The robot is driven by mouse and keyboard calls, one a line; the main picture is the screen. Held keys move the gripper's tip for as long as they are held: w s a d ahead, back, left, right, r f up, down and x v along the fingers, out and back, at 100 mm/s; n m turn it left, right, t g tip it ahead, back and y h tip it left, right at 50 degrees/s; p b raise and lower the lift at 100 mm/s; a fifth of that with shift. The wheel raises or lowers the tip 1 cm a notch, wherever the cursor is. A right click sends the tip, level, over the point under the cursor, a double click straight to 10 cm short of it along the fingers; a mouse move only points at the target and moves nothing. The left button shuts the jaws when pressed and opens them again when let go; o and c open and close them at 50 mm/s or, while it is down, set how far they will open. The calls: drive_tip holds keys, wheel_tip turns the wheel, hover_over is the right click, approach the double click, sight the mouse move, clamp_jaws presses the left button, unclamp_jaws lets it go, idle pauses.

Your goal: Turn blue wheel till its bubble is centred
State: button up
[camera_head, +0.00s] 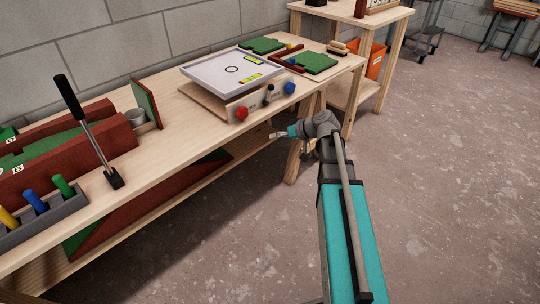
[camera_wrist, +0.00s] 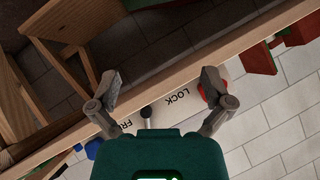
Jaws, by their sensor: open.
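The blue wheel (camera_head: 290,88) sits at the right of the front face of a wooden levelling unit. It shows at the lower left of the wrist view (camera_wrist: 92,149), partly cut by my gripper's body. The unit's grey top plate (camera_head: 205,72) carries one yellow-green vial (camera_head: 254,59) at the back and another (camera_head: 251,78) at the front; their bubbles are too small to read. My gripper (camera_head: 277,135) is open and empty, below and in front of the unit, apart from the wheel. In the wrist view its fingers (camera_wrist: 160,82) are spread.
Green and dark red pieces (camera_head: 316,63) lie right of the unit. A tall-handled tool (camera_head: 92,130) stands left on the bench. The floor in front is clear.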

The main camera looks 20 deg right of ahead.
drive_tip(key=s+a+f+g+h+p, duration=0.1)
drive_tip(key=s+a+f+g+h, duration=0.1)
drive_tip(key=s+a, duration=0.3)
drive_tip(key=shift+s+f+m+g, duration=0.3)
drive_tip(key=shift+s+f+g, duration=0.15)
drive_tip(key=shift+s+g, duration=0.2)
drive_tip(key=s+a+f+m+g+h, duration=0.1)
drive_tip(key=s+f+g+h, duration=0.1)
drive_tip(key=s, duration=0.4)
drive_tip(key=s+a+f+m+g+h, duration=0.1)
drive_tip(key=s+f+g+h, duration=0.1)
drive_tip(key=s+h, duration=0.2)
drive_tip(key=s, duration=0.2)
drive_tip(key=shift+s+a+m+h, duration=0.15)
drive_tip(key=shift+s+m+h, duration=0.15)
drive_tip(key=shift+s+h, duration=0.1)
drive_tip(key=shift+w, duration=0.1)
drive_tip(key=shift+c, duration=0.3)
